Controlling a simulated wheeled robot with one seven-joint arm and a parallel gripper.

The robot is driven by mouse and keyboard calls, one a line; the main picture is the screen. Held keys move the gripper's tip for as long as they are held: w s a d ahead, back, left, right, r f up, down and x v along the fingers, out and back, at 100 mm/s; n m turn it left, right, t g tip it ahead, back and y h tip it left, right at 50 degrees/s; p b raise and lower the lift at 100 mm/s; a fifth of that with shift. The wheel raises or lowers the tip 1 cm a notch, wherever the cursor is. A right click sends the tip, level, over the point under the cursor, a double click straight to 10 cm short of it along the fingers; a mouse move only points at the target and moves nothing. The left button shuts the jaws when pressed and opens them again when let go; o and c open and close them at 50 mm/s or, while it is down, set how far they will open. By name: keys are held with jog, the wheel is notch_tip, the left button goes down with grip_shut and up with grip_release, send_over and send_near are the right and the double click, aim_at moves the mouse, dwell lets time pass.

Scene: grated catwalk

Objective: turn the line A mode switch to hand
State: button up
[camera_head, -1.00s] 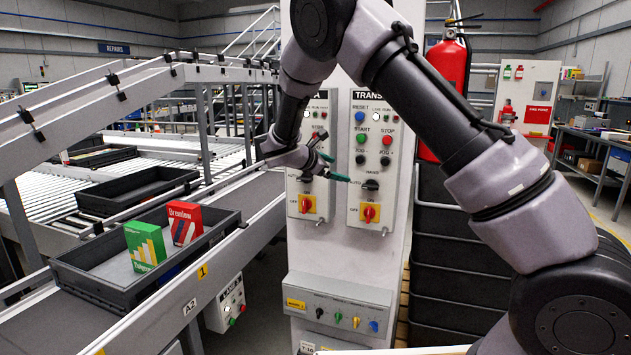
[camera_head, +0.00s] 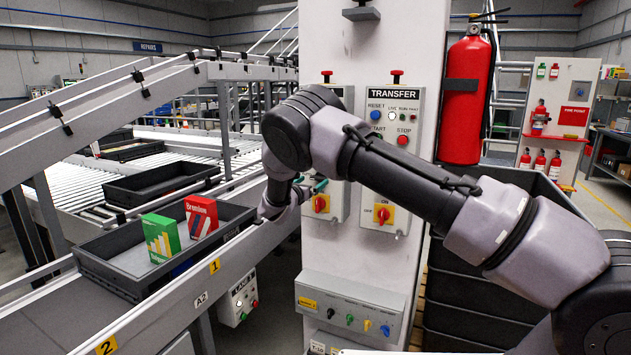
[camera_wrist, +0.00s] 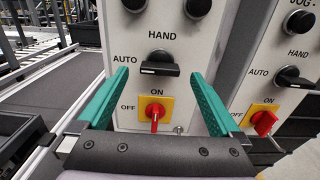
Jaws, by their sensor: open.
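In the wrist view, the mode switch (camera_wrist: 147,69) is a black knob on a pale panel, with AUTO at its left and HAND above. Its bar lies about level, in line with AUTO rather than HAND. My gripper (camera_wrist: 160,75) is open and empty, with one teal finger on each side of the knob in the picture; I cannot tell the gap in depth. In the head view, my gripper (camera_head: 309,187) is at the left panel (camera_head: 341,202), just left of the TRANSFER panel (camera_head: 391,160). My arm hides that switch and most of the panel's label there.
A red ON/OFF rotary switch (camera_wrist: 155,114) sits just below the mode switch. The TRANSFER panel's own mode switch (camera_wrist: 292,77) is at the right. The conveyor tray (camera_head: 105,283) holding two boxes stands left. A fire extinguisher (camera_head: 465,100) hangs right of the column.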

aim_at(319, 178)
jog(key=shift+x, duration=1.5)
jog(key=c, duration=1.3)
